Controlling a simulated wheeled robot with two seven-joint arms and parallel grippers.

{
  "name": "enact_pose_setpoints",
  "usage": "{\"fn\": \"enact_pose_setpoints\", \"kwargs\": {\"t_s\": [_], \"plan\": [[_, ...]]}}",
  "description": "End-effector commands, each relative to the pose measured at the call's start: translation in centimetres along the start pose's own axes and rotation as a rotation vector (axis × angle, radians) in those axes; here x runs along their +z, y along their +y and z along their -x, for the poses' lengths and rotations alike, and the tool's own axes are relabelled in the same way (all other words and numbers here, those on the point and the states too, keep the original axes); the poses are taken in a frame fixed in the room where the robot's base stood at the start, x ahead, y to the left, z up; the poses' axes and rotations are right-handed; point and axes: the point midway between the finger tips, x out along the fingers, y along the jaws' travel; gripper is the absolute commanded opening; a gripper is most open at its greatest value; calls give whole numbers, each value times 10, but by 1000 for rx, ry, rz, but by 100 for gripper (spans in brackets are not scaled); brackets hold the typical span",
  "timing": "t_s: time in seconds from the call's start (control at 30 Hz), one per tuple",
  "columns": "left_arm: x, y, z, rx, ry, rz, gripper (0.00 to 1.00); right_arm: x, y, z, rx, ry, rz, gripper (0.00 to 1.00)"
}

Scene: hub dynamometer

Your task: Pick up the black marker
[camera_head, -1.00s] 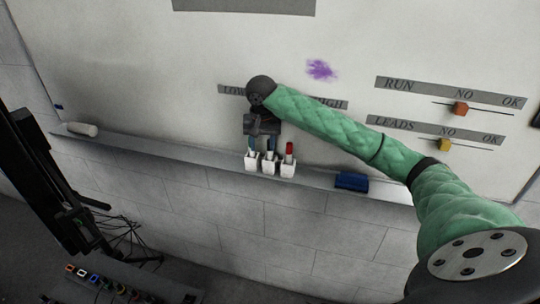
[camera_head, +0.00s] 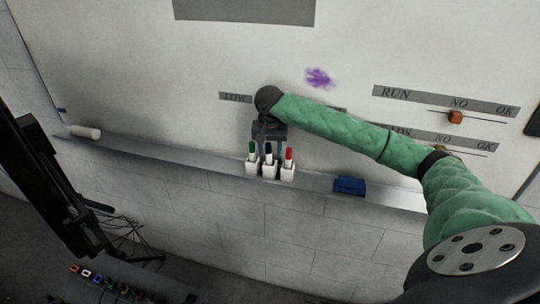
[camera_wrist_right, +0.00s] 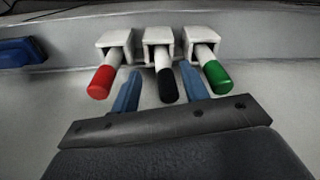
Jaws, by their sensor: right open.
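The black marker (camera_head: 268,152) stands cap up in the middle white holder on the board's ledge, between a green marker (camera_head: 252,148) and a red marker (camera_head: 289,154). My right gripper (camera_head: 269,143) is open at the markers, in front of the whiteboard. In the right wrist view, its two blue fingers (camera_wrist_right: 160,78) are apart, one on each side of the black marker's cap (camera_wrist_right: 167,86). The red cap (camera_wrist_right: 100,82) is outside the left finger and the green cap (camera_wrist_right: 216,77) outside the right one. I cannot tell whether a finger touches the marker. My left gripper is out of view.
The ledge (camera_head: 220,183) runs along the whiteboard (camera_head: 140,75). A blue eraser (camera_head: 350,185) lies right of the holders and a white roll-shaped object (camera_head: 86,132) far left. Sliders labelled RUN (camera_head: 455,117) and LEADS are at right, the latter partly behind my arm.

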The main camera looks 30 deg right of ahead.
Motion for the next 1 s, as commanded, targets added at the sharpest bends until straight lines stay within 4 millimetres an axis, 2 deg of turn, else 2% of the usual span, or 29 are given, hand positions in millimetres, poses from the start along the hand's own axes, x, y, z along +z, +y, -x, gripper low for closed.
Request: {"fn": "enact_pose_setpoints", "kwargs": {"t_s": [0.03, 0.2, 0.47, 0.5, 0.7, 0.73, 1.0], "plan": [[-3, 0, 8, 0, 2, 0, 36, 0, 1, -3, 2, -3, 0, 45], [-5, 1, 14, 1, 4, 0, 36, 0, 0, -19, 1, -1, 0, 45], [-5, 1, 14, 1, 3, 0, 36, 0, 0, -23, -1, 0, 0, 45], [-5, 1, 14, 1, 3, 0, 36, 0, 0, -23, -1, 0, 0, 43], [-4, 1, 14, 1, 2, 1, 36, 0, 0, -23, 0, 1, 1, 4], [-4, 1, 14, 1, 2, 1, 36, 0, 0, -23, 0, 0, 1, 0], [-3, -1, 13, 0, 2, 0, 36, 0, 0, -22, -1, 1, 0, 0]]}}
